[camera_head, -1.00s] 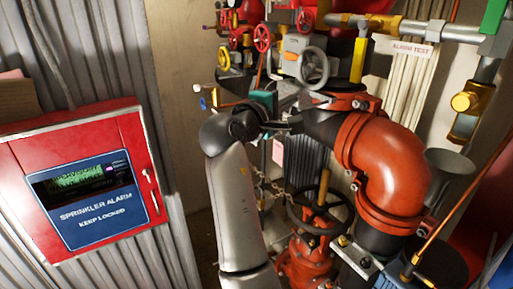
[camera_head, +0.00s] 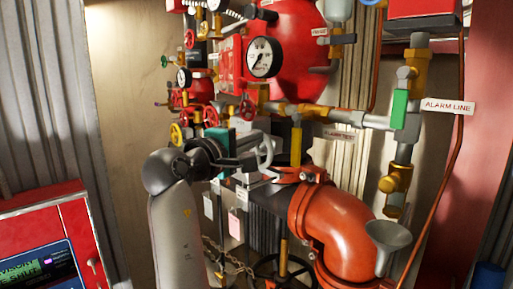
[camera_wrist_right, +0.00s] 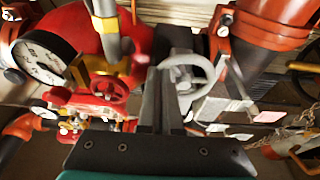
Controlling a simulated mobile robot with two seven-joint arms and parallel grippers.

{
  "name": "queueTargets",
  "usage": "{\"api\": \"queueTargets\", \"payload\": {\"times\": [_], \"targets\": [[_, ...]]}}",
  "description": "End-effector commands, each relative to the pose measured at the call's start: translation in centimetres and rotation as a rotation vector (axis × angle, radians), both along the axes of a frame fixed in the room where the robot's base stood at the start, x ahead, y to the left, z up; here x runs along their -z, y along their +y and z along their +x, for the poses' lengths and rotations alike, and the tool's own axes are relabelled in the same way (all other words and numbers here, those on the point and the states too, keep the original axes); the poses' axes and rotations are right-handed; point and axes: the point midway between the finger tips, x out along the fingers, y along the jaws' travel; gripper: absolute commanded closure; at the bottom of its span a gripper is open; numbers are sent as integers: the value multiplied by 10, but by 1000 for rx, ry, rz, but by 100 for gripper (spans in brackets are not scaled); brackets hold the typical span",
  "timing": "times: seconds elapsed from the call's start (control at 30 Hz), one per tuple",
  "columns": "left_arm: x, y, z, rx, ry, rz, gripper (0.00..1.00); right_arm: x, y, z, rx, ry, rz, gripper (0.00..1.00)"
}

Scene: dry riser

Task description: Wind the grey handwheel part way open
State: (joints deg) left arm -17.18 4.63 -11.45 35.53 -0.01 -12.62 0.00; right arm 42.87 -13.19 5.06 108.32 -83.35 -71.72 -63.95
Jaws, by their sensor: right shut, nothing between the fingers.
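The grey handwheel (camera_head: 266,151) is near the middle of the head view, partly hidden behind my right gripper (camera_head: 250,162). In the right wrist view the grey handwheel (camera_wrist_right: 207,72) shows its rim and hub just beyond the fingertips. My right gripper (camera_wrist_right: 163,78) is shut and empty, its fingers pointing towards the wheel's left side. They overlap the wheel in the picture; I cannot tell whether they touch it. My left gripper is not in view.
A large orange pipe elbow (camera_head: 335,225) stands just right of the gripper. Small red handwheels (camera_head: 211,116) and a pressure gauge (camera_head: 263,57) are behind and above. A black handwheel (camera_head: 283,272) is below. The red alarm box (camera_head: 75,225) is at left.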

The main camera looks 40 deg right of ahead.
Motion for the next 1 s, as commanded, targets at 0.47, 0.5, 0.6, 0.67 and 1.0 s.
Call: {"api": "queueTargets", "payload": {"times": [0.47,0.5,0.6,0.67,1.0], "targets": [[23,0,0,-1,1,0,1,11,1,41,2,3,3,100],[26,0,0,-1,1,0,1,14,1,44,2,4,3,100],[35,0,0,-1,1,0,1,22,1,49,2,4,4,100],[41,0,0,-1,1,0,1,27,1,52,2,4,5,100],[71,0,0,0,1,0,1,55,1,51,3,4,8,100]]}}
